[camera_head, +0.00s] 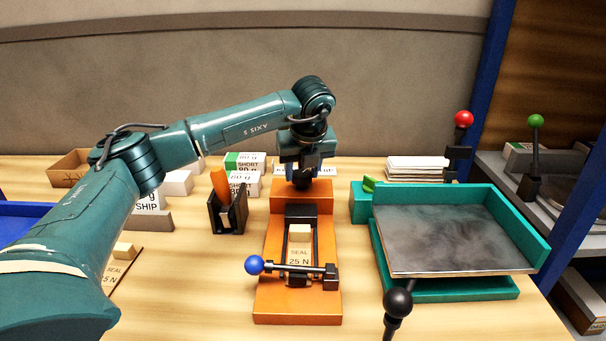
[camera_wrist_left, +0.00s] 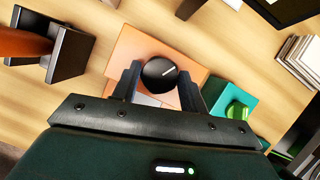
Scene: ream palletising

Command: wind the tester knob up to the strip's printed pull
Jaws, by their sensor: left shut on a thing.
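The orange tester (camera_head: 268,235) stands on the table in the middle of the head view. A pale strip printed "SEAL 25 N" (camera_head: 299,257) lies on it under a black clamp bar with a blue ball handle (camera_head: 255,265). My left gripper (camera_head: 302,178) is over the tester's raised far block. No scale reading is legible. My right gripper is not in view.
A black holder (camera_head: 229,212) with an orange-handled thing stands left of the tester. A teal tray jogger (camera_head: 445,290) with a grey plate stands at right. White paper stacks (camera_head: 415,168) and labelled reams (camera_head: 245,170) lie behind. Another "SEAL 25 N" card (camera_head: 120,268) lies at left.

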